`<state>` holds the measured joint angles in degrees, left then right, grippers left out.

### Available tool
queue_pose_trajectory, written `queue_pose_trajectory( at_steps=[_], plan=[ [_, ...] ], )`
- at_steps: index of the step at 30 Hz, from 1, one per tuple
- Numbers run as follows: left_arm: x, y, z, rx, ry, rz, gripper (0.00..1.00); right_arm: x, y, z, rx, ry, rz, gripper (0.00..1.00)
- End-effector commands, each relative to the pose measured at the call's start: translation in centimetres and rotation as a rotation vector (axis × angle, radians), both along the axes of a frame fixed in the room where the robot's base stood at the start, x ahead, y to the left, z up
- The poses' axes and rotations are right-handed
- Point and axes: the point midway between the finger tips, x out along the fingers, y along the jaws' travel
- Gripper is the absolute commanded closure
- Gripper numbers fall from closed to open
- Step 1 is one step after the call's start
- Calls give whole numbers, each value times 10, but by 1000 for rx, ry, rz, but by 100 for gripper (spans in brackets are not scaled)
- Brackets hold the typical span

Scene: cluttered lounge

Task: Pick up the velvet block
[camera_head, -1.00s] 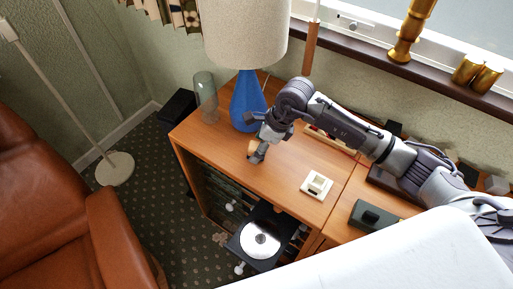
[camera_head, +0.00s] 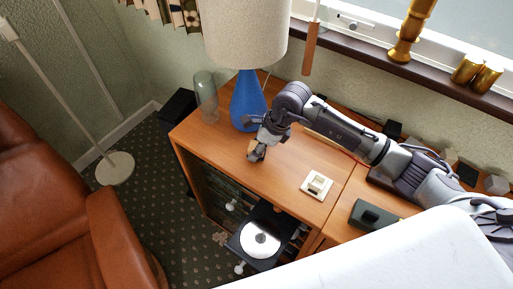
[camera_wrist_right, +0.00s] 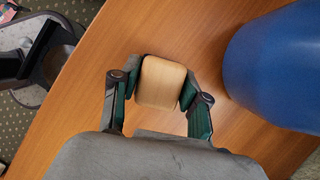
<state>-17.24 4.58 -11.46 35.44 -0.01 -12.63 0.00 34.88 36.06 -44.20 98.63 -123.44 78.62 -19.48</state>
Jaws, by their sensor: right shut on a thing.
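A pale tan block (camera_wrist_right: 161,82) with rounded edges and a smooth, wood-like face sits between the fingers of my right gripper (camera_wrist_right: 160,90) in the wrist view. The gripper is shut on it, one finger against each side. I see no velvet texture on it. In the head view my right gripper (camera_head: 256,151) is low over the left part of the wooden cabinet top (camera_head: 285,175), in front of the blue lamp. The block is small there and partly hidden by the fingers. I cannot tell whether it touches the wood. My left gripper is not in view.
The blue lamp (camera_head: 247,105) stands close behind the gripper, also at the right of the wrist view (camera_wrist_right: 285,65). A glass vase (camera_head: 206,98) stands left of it. A cream switch-like piece (camera_head: 317,184) and a dark box (camera_head: 373,215) lie to the right.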

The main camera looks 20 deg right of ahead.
Motion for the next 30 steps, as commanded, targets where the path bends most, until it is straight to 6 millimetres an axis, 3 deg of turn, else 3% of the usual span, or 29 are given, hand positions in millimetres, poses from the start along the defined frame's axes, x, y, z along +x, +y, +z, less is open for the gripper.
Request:
queue_pose_trajectory(
  at_steps=[5, 11, 22, 30],
  plan=[
    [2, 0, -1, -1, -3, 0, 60, 1, 0, 8, 0, -3, 1, 96],
    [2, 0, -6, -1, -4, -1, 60, 2, 0, 38, -1, -8, 2, 96],
    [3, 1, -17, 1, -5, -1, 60, -49, -63, 85, -6, -1, -3, 96],
    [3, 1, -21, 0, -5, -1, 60, -71, -88, 106, -2, 0, 0, 96]
  ],
)
